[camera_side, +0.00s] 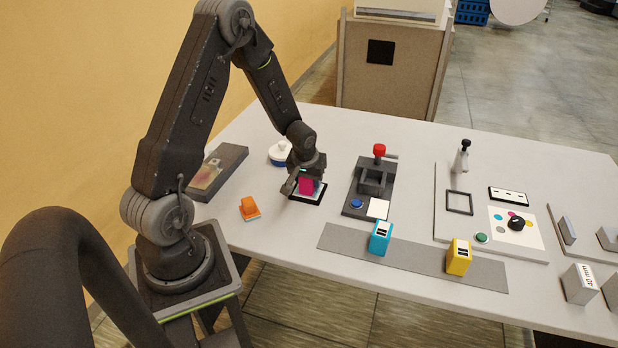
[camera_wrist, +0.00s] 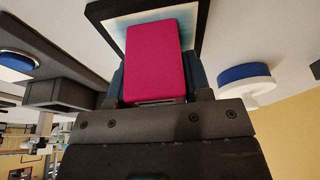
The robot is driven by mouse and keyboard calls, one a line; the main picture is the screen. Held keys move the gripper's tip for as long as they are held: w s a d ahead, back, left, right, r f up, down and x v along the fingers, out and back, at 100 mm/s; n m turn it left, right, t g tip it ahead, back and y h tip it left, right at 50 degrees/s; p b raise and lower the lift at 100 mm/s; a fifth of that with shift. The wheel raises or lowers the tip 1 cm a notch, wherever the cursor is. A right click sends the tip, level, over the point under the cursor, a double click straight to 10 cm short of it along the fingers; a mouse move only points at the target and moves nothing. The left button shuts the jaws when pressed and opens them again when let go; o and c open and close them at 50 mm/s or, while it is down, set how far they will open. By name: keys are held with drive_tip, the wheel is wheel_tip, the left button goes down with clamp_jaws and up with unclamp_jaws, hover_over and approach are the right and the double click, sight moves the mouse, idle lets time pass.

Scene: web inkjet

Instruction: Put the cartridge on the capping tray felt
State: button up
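The magenta cartridge (camera_side: 306,186) is in my gripper (camera_side: 305,178), which points down over the capping tray (camera_side: 294,195). In the wrist view the cartridge (camera_wrist: 155,60) sits between the two dark fingers of my gripper (camera_wrist: 157,84), with a finger close against each side. The tray is a small black frame with pale, blue-tinted felt (camera_wrist: 115,32) inside. The cartridge covers part of the felt. I cannot tell whether its lower end touches the felt or is just above it.
A cyan cartridge (camera_side: 381,238) and a yellow cartridge (camera_side: 459,257) stand on a grey strip (camera_side: 420,262) in front. An orange piece (camera_side: 249,207) lies left of the tray. A blue-and-white round item (camera_side: 279,154) is behind. A dark press (camera_side: 373,180) stands to the right.

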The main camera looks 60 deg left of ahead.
drive_tip(key=o, duration=0.4)
drive_tip(key=shift+r, duration=0.15)
drive_tip(key=s+d+r+m+t, duration=0.1)
drive_tip(key=s+d+r+m, duration=0.15)
drive_tip(key=d+r, duration=0.65)
drive_tip(key=s+d+r+m+t, duration=0.15)
drive_tip(key=s+d+r, duration=0.3)
drive_tip(key=r, duration=0.85)
drive_tip(key=s+d+r+m+h, duration=0.2)
drive_tip(key=s+d+r+m, duration=0.3)
drive_tip(key=s+d, duration=0.4)
drive_tip(key=shift+s+d+t, duration=0.25)
drive_tip(key=shift+d+t, duration=0.1)
drive_tip(key=shift+d, duration=0.45)
